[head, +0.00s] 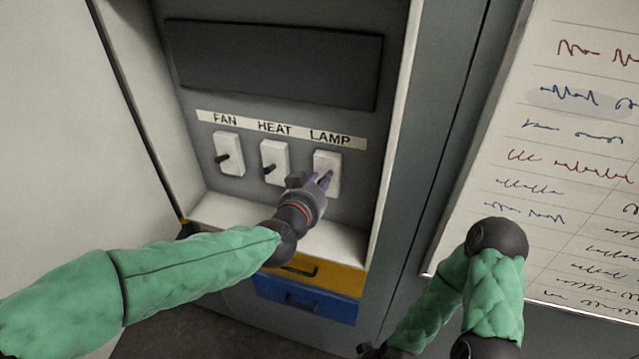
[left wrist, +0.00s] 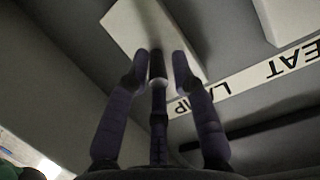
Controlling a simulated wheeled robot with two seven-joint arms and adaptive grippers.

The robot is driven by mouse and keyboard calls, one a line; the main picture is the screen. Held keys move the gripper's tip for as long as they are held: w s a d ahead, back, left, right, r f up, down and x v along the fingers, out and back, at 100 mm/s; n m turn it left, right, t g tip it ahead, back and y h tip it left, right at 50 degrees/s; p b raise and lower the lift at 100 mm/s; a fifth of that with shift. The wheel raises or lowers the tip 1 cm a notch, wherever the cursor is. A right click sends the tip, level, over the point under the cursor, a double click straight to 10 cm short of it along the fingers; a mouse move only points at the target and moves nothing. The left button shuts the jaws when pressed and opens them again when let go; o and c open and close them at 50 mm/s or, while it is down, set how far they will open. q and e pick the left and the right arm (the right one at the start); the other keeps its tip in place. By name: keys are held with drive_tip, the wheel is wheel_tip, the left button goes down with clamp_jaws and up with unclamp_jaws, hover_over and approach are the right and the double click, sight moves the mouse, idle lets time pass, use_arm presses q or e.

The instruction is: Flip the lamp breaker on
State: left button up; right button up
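The lamp breaker (head: 323,160) is a white switch plate under the LAMP label, rightmost of three in the head view. In the left wrist view its plate (left wrist: 128,24) is tilted, with my fingertips in front of it. My left gripper (head: 321,181) is at the lower part of this plate, its fingers apart. In the left wrist view the outer fingers of the left gripper (left wrist: 160,66) stand on either side of a dark stub, which looks like the lever. Contact and the lever's position cannot be told. My right gripper (head: 372,350) is partly cut off at the bottom edge.
The fan switch (head: 228,152) and heat switch (head: 274,160) sit to the left, with dark levers. A pale ledge (head: 345,238) and yellow and blue drawers (head: 318,303) lie below. A written board (head: 560,150) stands at right.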

use_arm(q)
drive_tip(key=v, duration=1.2)
idle(0.3)
